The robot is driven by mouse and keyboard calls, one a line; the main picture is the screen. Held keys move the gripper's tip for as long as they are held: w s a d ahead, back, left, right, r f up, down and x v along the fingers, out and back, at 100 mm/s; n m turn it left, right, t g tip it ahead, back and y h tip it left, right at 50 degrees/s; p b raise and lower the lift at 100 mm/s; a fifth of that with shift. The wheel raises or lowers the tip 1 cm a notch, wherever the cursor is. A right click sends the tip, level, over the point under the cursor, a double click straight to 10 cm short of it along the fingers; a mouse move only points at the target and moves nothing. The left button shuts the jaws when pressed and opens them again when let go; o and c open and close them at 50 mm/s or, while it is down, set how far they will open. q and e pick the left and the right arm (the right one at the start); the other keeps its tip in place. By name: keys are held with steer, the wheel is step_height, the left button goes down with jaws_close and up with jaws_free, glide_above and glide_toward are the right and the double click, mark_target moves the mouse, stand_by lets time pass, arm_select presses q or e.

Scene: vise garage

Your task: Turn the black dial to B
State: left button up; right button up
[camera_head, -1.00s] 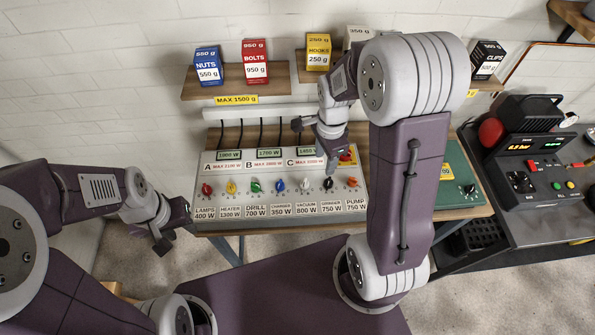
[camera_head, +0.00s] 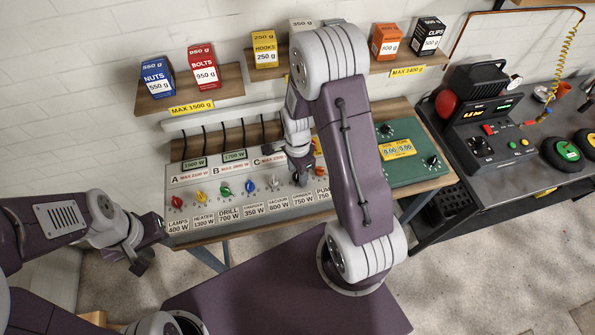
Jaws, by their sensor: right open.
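The white panel (camera_head: 238,187) on the bench has sections A, B and C and a row of coloured dials: red (camera_head: 177,202), yellow (camera_head: 201,196), green (camera_head: 225,189), blue (camera_head: 250,186) and white (camera_head: 273,184). An orange dial (camera_head: 319,172) is partly behind my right arm. The black dial's place, above the grinder label, is at my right gripper (camera_head: 299,177); dark fingertips cover it, so its pointing and any contact are unclear. My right gripper is open, pointing down. My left gripper (camera_head: 140,262) hangs left of the bench, away from the panel; its jaw opening is unclear.
Behind the panel, shelves carry a blue nuts box (camera_head: 157,77), a red bolts box (camera_head: 203,68) and other boxes. A green unit (camera_head: 405,172) stands right of the panel. A dark machine (camera_head: 485,128) stands further right. My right arm covers the panel's right end.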

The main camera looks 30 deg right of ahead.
steer(key=shift+w+a, duration=0.1)
steer(key=shift+a, duration=0.05)
jaws_close()
steer(key=shift+n, duration=0.3)
steer(key=n, duration=0.3)
steer(key=shift+p, duration=0.3)
steer(key=shift+n, duration=2)
steer(key=shift+w+r, duration=0.1)
jaws_free()
